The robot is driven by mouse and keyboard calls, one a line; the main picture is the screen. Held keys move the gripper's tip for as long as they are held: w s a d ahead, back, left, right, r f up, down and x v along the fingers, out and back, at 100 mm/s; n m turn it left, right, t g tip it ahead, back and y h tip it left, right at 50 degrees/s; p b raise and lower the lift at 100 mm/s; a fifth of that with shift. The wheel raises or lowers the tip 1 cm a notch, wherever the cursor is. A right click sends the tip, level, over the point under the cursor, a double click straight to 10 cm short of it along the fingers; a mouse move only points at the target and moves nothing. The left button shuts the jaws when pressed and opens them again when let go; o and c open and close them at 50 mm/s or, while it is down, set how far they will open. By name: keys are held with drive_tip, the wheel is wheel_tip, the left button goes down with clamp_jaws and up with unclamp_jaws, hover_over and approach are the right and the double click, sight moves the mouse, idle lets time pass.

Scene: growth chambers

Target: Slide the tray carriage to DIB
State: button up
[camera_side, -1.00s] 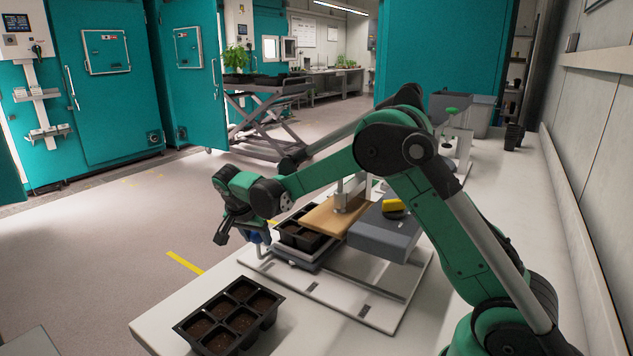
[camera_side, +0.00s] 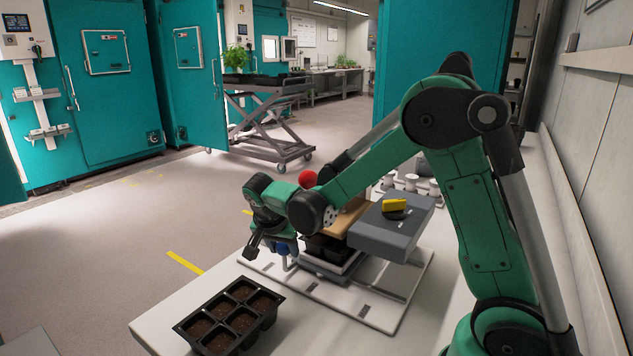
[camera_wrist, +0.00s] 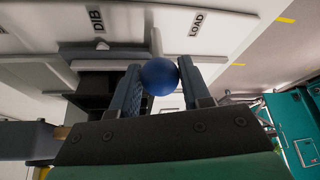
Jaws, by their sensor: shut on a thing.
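The tray carriage (camera_side: 327,270) sits on its white base plate (camera_side: 340,300) and carries a black cell tray (camera_side: 328,248). The tray is partly under a wooden board (camera_side: 352,212). In the wrist view the blue ball knob (camera_wrist: 159,77) on a pale stem is between the two fingers of my gripper (camera_wrist: 158,82). The fingers are shut on the knob. The stem shows between the DIB label (camera_wrist: 97,20) and the LOAD label (camera_wrist: 197,22). In the side view my arm partly hides the carriage and the fingers.
A black tray of soil-filled cells (camera_side: 230,315) stands on the white bench in front of the base plate. A grey block (camera_side: 390,232) with a yellow piece (camera_side: 394,205) is beside the board. A red ball (camera_side: 307,179) shows behind my arm.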

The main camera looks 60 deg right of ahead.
drive_tip(key=o, duration=0.9)
drive_tip(key=shift+c, duration=0.2)
drive_tip(key=shift+r, duration=4)
drive_tip(key=s+a+n+t+y, duration=0.5)
drive_tip(key=s+a+n, duration=0.4)
drive_tip(key=n, duration=0.5)
drive_tip(key=shift+s+a+f+n+t, duration=0.2)
drive_tip(key=shift+s+a+n+t, duration=0.1)
drive_tip(key=shift+s, duration=0.35)
